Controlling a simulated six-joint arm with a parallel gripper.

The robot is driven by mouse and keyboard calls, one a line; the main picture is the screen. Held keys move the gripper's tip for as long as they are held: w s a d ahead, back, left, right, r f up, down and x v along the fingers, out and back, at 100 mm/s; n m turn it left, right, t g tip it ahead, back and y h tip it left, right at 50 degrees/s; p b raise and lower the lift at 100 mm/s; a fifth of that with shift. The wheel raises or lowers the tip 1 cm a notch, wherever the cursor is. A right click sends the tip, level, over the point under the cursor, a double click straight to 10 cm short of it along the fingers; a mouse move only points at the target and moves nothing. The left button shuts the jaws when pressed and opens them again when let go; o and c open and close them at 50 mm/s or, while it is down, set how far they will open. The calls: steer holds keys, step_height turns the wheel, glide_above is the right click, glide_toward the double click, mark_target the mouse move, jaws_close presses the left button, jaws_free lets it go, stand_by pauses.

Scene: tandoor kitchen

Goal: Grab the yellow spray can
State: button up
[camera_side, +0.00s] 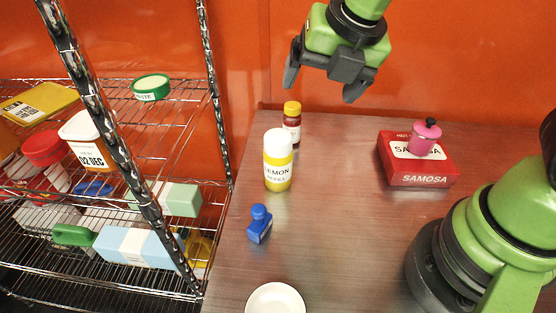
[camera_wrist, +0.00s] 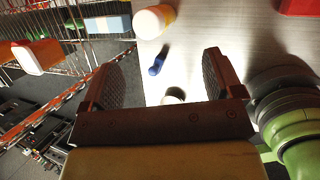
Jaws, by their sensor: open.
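The yellow spray can (camera_side: 278,172) stands upright on the brown table, with a white cap and a label reading LEMON. In the wrist view a white-topped can with a yellow side (camera_wrist: 152,22) shows at the top, beyond my fingers. My gripper (camera_side: 320,88) is open and empty, held high above the back of the table, to the right of the can in the side view. Its two fingers also show in the wrist view (camera_wrist: 170,82), spread wide apart with nothing between them in their grip.
A brown bottle with a yellow cap (camera_side: 292,128) stands close behind the can. A blue stamp-like object (camera_side: 259,224) and a white bowl (camera_side: 275,300) are in front. A red SAMOSA box (camera_side: 418,172) bears a pink pot (camera_side: 424,140). A wire shelf (camera_side: 110,185) stands left.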

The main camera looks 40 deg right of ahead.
mark_target(279, 136)
steer(key=w+f+n, duration=0.1)
steer(key=f+n, duration=0.1)
steer(key=w+a+f+n, duration=0.1)
steer(key=f+n, duration=0.1)
steer(key=n, duration=0.1)
steer(key=w+a+f+n, duration=0.1)
steer(key=f+n, duration=0.1)
steer(key=f, duration=0.1)
steer(key=shift+a+n+g, duration=0.2)
steer(key=shift+n+g, duration=0.1)
steer(key=shift+x, duration=0.8)
steer(key=w+f, duration=0.2)
steer(key=shift+a+f, duration=0.2)
steer(key=shift+f, duration=0.1)
steer(key=shift+x, duration=1)
steer(key=c, duration=1.4)
steer(key=shift+r, duration=0.1)
